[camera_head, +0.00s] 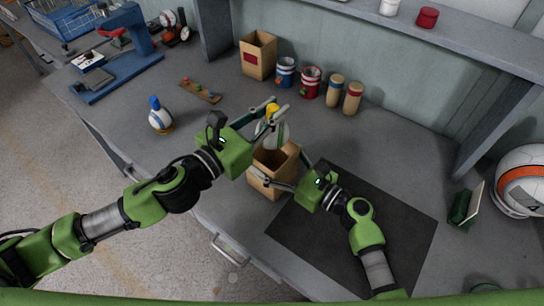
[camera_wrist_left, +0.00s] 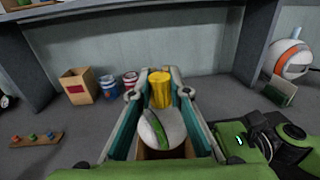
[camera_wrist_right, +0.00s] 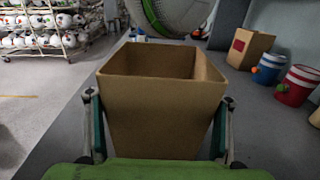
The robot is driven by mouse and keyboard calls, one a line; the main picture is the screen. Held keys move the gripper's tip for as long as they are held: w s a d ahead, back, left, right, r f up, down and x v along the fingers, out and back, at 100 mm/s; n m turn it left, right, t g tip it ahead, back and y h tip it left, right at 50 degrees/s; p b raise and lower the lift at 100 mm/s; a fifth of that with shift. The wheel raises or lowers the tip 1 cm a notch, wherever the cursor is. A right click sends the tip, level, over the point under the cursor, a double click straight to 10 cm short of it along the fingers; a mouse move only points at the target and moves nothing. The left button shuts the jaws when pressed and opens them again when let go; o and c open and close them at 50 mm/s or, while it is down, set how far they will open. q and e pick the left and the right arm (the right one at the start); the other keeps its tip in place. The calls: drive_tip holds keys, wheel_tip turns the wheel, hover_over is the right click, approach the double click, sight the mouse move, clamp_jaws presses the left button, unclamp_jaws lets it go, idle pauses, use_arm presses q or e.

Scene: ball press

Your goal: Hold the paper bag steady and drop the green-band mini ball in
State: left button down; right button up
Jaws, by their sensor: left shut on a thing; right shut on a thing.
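The green-band mini ball (camera_head: 270,135), white with a yellow cap, is gripped by my left gripper (camera_head: 279,106). The left wrist view shows its green band (camera_wrist_left: 161,131) between the two fingers. The open brown paper bag (camera_head: 271,180) stands upright on the bench, directly below the ball. My right gripper (camera_head: 275,163) is shut on the bag, one finger on each side, as the right wrist view of the bag (camera_wrist_right: 155,115) shows. In that view the ball (camera_wrist_right: 178,14) hangs above the bag's far rim. The bag's inside bottom is hidden.
A blue-capped mini ball (camera_head: 160,117) and a small wooden rack (camera_head: 200,90) stand to the left. A box with a red label (camera_head: 258,55) and several canisters (camera_head: 311,82) line the wall. A dark mat (camera_head: 350,225) lies right of the bag.

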use_arm(q)
drive_tip(key=shift+f, duration=1.9)
drive_tip(key=c, duration=1.8)
unclamp_jaws()
drive_tip(key=shift+c, duration=0.2)
drive_tip(key=v, duration=1.2)
use_arm(e)
drive_tip(key=o, duration=1.4)
